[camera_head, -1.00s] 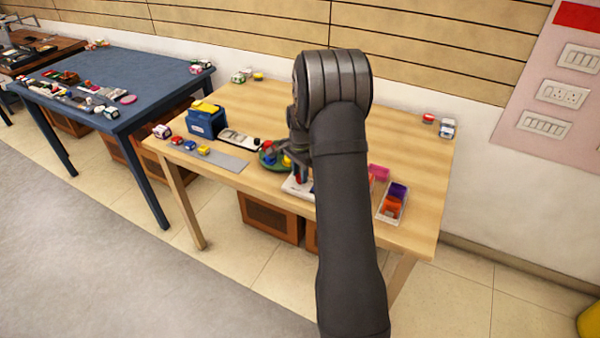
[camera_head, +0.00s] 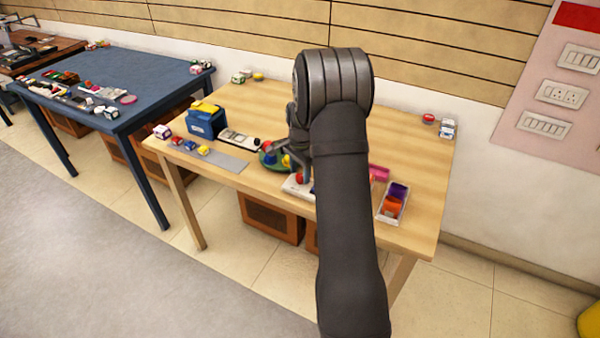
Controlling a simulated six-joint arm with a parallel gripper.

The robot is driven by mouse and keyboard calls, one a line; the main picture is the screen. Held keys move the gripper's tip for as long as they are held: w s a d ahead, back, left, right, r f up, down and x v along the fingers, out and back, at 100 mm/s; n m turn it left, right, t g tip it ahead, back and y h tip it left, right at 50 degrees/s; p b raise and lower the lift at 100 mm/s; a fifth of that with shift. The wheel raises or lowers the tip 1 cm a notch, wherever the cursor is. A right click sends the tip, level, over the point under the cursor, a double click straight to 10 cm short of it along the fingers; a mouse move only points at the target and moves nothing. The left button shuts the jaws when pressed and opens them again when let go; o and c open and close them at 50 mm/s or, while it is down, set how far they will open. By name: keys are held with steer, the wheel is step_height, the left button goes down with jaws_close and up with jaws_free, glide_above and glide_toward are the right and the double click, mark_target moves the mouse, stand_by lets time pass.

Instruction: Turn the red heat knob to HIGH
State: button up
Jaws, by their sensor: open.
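A small red round part (camera_head: 299,178), which looks like the red heat knob, sits on a white base (camera_head: 290,189) near the front edge of the wooden table. Any markings on it are too small to read, and my arm hides the base's right part. My gripper (camera_head: 289,163) is open just above and behind the red part, with its grey fingers spread. I cannot tell whether a finger touches the red part.
A green round plate (camera_head: 265,160) with red, blue and yellow pieces lies close to the gripper's left. A blue box (camera_head: 206,122) and a grey strip (camera_head: 222,160) are farther left. A white tray (camera_head: 402,212) with purple and orange pieces stands right of my arm.

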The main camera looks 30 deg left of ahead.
mark_target(300, 176)
step_height(300, 176, up, 17)
steer(key=shift+f, duration=0.15)
stand_by(0.4)
step_height(300, 176, down, 18)
steer(key=shift+r, duration=0.25)
steer(key=shift+r, duration=0.1)
stand_by(0.4)
